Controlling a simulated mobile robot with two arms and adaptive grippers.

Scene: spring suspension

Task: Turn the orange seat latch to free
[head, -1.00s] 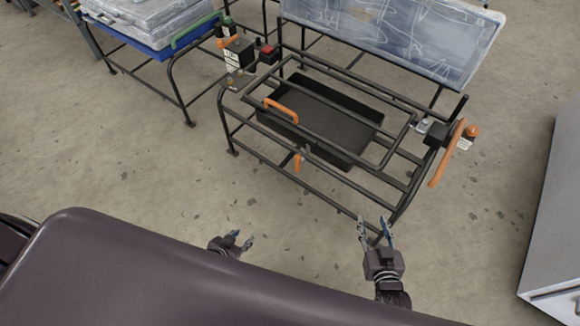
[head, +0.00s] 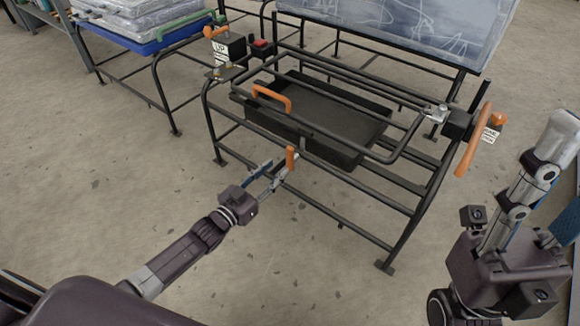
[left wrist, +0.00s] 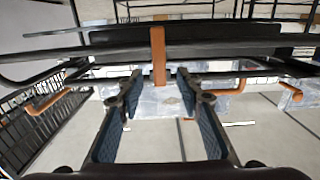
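A short orange lever (head: 291,158), apparently the seat latch, stands upright at the front rail of the black tubular seat frame (head: 350,180). In the left wrist view the orange lever (left wrist: 158,55) hangs as a vertical bar in line with the gap between the fingers. My left gripper (head: 277,169) is open, its fingertips pointing at the lever and just short of or beside it. In the left wrist view the two blue-padded fingers (left wrist: 156,85) are spread with nothing between their pads.
A long orange lever (head: 473,140) is at the frame's right end. Another orange lever (head: 216,32) sits at the back left. Bare floor lies in front.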

